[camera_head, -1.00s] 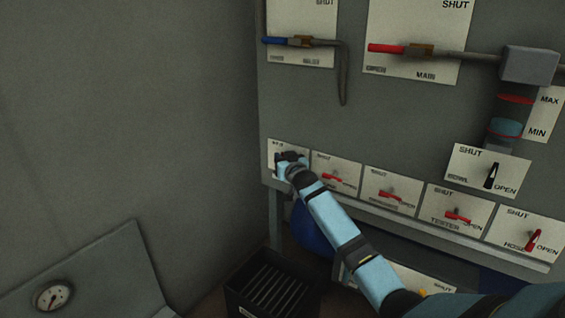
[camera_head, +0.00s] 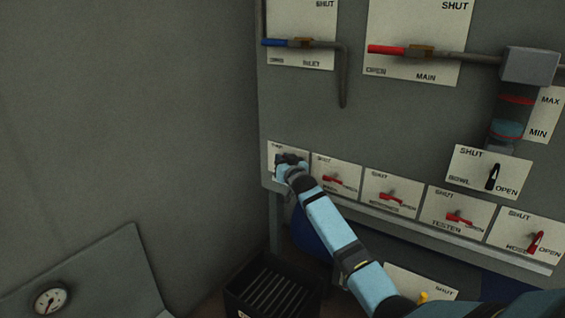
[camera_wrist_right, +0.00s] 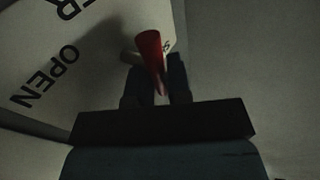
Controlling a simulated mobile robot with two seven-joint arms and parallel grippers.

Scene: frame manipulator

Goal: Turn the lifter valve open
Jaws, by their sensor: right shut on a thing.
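The lifter valve's white label plate (camera_head: 277,149) is the leftmost of the lower row on the grey panel. My right gripper (camera_head: 290,160) is at this plate and hides most of it in the head view. In the right wrist view, a red valve handle (camera_wrist_right: 150,50) sits between the two dark fingers of my right gripper (camera_wrist_right: 157,85), which is shut on it. The word OPEN and a label ending in R show on the plate (camera_wrist_right: 95,45) at the left. My left gripper is not in view.
Several red-handled valves sit to the right on the row, the nearest (camera_head: 333,179) close to my right arm. A black-handled bowl valve (camera_head: 492,176) is above them. A black slotted box (camera_head: 270,287) stands below. A grey wall (camera_head: 130,120) is at the left.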

